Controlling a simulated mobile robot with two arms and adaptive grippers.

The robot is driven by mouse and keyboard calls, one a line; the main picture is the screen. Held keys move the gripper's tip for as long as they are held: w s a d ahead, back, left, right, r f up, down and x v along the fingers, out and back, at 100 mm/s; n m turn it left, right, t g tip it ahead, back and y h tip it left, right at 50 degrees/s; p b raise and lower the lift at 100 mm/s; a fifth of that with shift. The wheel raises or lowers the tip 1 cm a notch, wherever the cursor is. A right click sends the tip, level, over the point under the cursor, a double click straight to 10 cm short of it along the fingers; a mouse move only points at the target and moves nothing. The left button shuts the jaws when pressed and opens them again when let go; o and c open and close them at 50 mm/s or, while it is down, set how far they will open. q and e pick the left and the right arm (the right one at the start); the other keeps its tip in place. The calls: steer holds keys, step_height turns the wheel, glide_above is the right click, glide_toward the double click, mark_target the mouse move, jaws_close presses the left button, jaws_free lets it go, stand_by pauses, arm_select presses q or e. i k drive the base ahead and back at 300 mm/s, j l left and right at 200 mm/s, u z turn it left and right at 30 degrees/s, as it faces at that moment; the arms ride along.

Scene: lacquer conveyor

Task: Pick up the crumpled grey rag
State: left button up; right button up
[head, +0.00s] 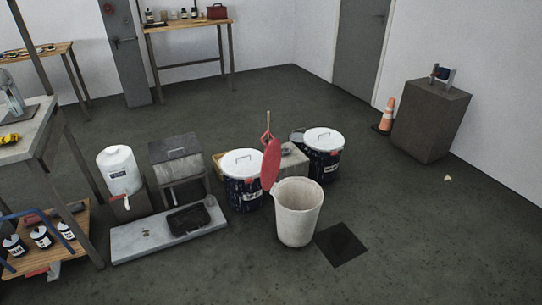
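I cannot make out a crumpled grey rag for certain in the head view. A small greyish lump (286,151) lies on a pale box between the two drums, too small to identify. A small pale, crumpled-looking scrap (447,178) lies on the floor at the right, more yellowish than grey. Neither of my grippers is in view.
A white bucket (297,214) stands in front of two lidded drums (243,184) (323,158). A low grey slab (128,243) carries a black tray (188,219). A workbench (37,143) stands left. An orange cone (387,115) stands beside a dark plinth (426,125). The right foreground floor is clear.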

mark_target(286, 150)
steer(key=i+l+u, duration=0.1)
steer(key=u, duration=2)
steer(key=l, duration=0.95)
steer(key=l+u, duration=0.15)
steer(key=l, duration=0.8)
steer(key=k+l, duration=0.15)
steer(key=l, duration=0.75)
steer(key=l+u, duration=0.1)
steer(key=l, duration=0.85)
steer(key=k, duration=0.05)
